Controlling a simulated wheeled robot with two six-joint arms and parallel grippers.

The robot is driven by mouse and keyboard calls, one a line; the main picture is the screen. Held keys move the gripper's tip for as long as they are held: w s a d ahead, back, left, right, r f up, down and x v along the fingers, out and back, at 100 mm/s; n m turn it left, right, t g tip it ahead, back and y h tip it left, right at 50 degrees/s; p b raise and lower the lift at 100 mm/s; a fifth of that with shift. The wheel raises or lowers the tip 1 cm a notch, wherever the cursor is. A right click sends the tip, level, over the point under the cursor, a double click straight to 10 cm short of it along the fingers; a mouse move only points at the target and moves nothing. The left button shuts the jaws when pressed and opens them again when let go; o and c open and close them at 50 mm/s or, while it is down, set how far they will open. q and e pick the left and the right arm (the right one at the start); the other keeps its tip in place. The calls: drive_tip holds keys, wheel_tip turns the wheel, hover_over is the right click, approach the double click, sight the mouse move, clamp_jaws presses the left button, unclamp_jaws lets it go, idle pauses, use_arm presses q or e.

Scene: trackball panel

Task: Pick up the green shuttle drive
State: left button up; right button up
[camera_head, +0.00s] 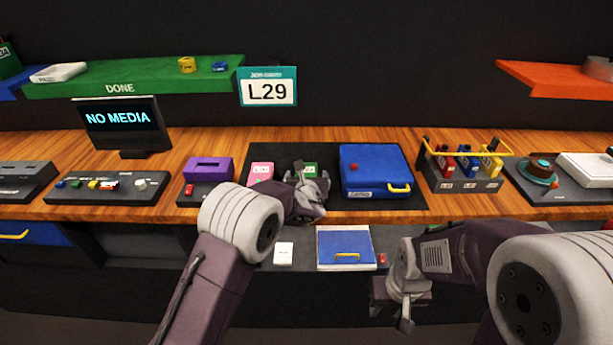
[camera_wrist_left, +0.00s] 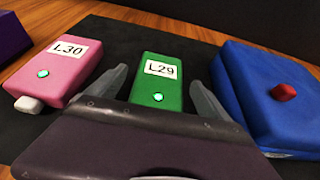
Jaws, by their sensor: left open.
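The green shuttle drive (camera_wrist_left: 158,84), labelled L29, lies on a dark mat with a lit dot on its face. It shows in the head view (camera_head: 310,169) partly hidden behind my left gripper (camera_head: 313,182). In the left wrist view my left gripper (camera_wrist_left: 160,85) is open, with one finger on each side of the green drive's near part. I cannot tell whether the fingers touch it. My right gripper (camera_head: 391,306) hangs low in front of the bench, away from the drive; its jaw state is unclear.
A pink drive (camera_wrist_left: 63,68) labelled L30 lies left of the green one. A blue case (camera_head: 371,169) with a red button stands close on the right. A purple block (camera_head: 208,168) is further left. A rack of coloured drives (camera_head: 462,176) stands to the right. A sign (camera_head: 267,88) reads L29.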

sight(307, 173)
use_arm(q)
drive_tip(key=shift+x, duration=1.2)
drive_tip(key=shift+s, duration=0.1)
drive_tip(key=c, duration=0.3)
drive_tip(key=shift+r, duration=0.1)
drive_tip(key=c, duration=1)
drive_tip(key=shift+r, duration=0.1)
wheel_tip(307, 173, up, 10)
drive_tip(key=p, duration=0.2)
drive_tip(key=shift+p, duration=0.35)
wheel_tip(307, 173, down, 10)
drive_tip(key=b, duration=1)
drive_tip(key=shift+r, duration=0.2)
drive_tip(key=shift+f+b, duration=0.35)
drive_tip(key=shift+b, duration=0.05)
